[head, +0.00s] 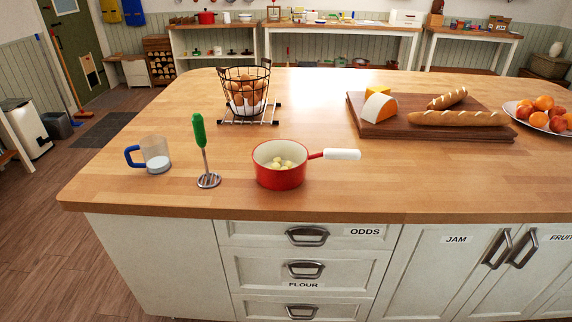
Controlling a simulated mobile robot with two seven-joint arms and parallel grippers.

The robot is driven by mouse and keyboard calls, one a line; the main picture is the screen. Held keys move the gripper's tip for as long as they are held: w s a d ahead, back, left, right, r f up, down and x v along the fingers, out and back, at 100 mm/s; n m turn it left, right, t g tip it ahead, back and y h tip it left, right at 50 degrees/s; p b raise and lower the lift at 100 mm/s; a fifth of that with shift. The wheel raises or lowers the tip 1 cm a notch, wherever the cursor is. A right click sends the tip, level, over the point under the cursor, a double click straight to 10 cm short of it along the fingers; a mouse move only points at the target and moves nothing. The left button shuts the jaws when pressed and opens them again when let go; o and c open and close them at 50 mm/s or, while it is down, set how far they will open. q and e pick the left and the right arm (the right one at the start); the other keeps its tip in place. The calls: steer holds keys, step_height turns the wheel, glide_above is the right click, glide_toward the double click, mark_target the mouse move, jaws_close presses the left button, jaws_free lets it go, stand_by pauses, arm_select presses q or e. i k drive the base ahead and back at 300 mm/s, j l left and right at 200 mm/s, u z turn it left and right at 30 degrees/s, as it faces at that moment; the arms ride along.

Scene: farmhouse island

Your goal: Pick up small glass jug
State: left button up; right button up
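A small glass jug (156,154) with a blue handle stands upright on the wooden island top at the left. Its handle points left, and something whitish shows in its lower part. The green-handled masher stands just to its right, apart from it. Neither of my grippers shows in the head view.
The masher (200,138) and a red saucepan (279,171) with pale pieces inside stand right of the jug. Behind are an egg basket (246,84) on a rack, a board (385,128) with bread and cheese, and a fruit plate (525,119). The island's front-left corner is bare.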

mark_target(154, 148)
steer(key=i+j+u, duration=0.2)
steer(key=i+j, duration=0.45)
steer(key=i, duration=0.15)
